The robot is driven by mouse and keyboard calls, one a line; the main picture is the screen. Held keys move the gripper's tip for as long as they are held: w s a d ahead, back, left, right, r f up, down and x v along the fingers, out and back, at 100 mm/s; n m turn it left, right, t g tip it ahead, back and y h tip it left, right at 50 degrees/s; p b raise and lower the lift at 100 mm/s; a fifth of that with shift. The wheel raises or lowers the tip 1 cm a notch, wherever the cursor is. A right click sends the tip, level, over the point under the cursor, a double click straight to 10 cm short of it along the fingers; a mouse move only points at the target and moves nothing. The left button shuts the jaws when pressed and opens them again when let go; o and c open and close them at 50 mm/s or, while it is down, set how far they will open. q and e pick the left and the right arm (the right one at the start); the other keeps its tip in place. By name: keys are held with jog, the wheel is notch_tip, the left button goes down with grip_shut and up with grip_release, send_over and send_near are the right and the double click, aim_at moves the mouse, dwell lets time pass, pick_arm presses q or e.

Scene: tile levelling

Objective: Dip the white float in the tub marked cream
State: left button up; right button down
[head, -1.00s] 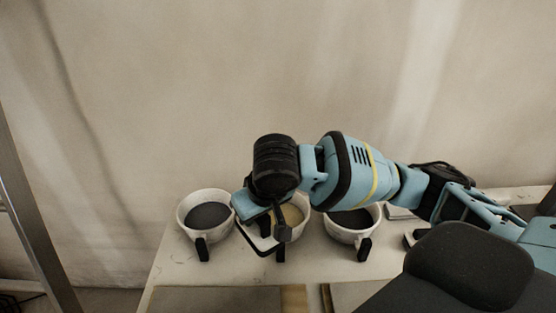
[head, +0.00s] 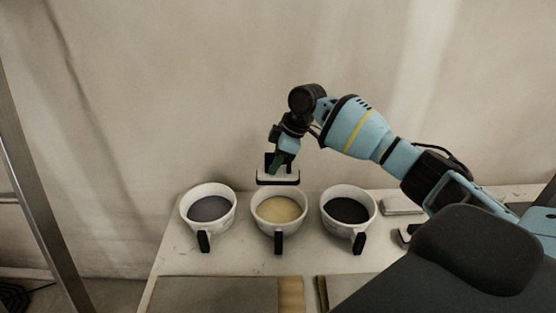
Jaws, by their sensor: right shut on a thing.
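Three white tubs with black handles stand in a row on the table. The middle tub (head: 279,228) holds cream-coloured material (head: 279,209); no marking on it is readable. My right gripper (head: 279,168) is shut on the white float (head: 291,176), a flat white block with a dark underside. The float is level or nearly so and shows above and behind the middle tub's far rim; the exact gap cannot be told. Part of the float is hidden by the gripper. My left gripper is not in view.
The left tub (head: 208,229) holds grey material and the right tub (head: 348,229) near-black material. A pale block (head: 401,205) lies right of the tubs, with a dark-handled object (head: 407,235) nearer. Boards (head: 215,296) lie at the table's front.

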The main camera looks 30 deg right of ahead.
jog(key=shift+w+d+n, duration=0.1)
jog(key=shift+d+n, duration=0.2)
